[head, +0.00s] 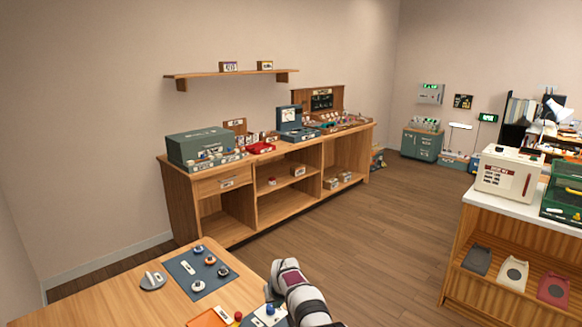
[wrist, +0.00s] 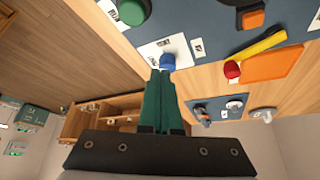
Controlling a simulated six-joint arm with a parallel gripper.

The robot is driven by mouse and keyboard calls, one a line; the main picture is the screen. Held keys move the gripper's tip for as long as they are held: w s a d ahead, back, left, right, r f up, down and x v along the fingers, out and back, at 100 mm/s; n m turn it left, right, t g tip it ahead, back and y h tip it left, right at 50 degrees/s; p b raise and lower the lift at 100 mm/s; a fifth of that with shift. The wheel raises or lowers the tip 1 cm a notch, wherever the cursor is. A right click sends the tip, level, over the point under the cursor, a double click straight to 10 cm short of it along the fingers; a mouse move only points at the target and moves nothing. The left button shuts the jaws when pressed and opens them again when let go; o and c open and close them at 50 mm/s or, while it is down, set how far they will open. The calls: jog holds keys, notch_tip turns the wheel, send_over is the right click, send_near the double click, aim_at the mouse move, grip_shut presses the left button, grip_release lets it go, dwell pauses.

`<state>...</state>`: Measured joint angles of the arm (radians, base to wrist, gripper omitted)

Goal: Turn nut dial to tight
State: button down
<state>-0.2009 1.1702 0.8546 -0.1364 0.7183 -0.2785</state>
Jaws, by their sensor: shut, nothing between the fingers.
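My gripper (wrist: 160,73) has dark green fingers, pressed together with nothing between them. Just beyond the fingertips is a small blue knob (wrist: 168,60) on a white labelled card (wrist: 150,54); whether they touch I cannot tell. A green round knob (wrist: 131,12) with a label is at the top left of the wrist view. A dark dial with an orange block (wrist: 252,19) is at the top right. The labels are too small to read, so I cannot tell which is the nut dial. In the head view, the blue knob (head: 270,309) is beside my arm.
A blue-grey mat (head: 200,272) with several knobs is on the wooden table (head: 120,305). A long wooden bench (head: 275,160) stands along the wall.

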aim_at(271, 310)
jog(key=shift+f, duration=1.9)
jog(key=shift+w+a, duration=0.2)
jog(key=shift+s+a, duration=0.2)
jog(key=shift+a, duration=0.65)
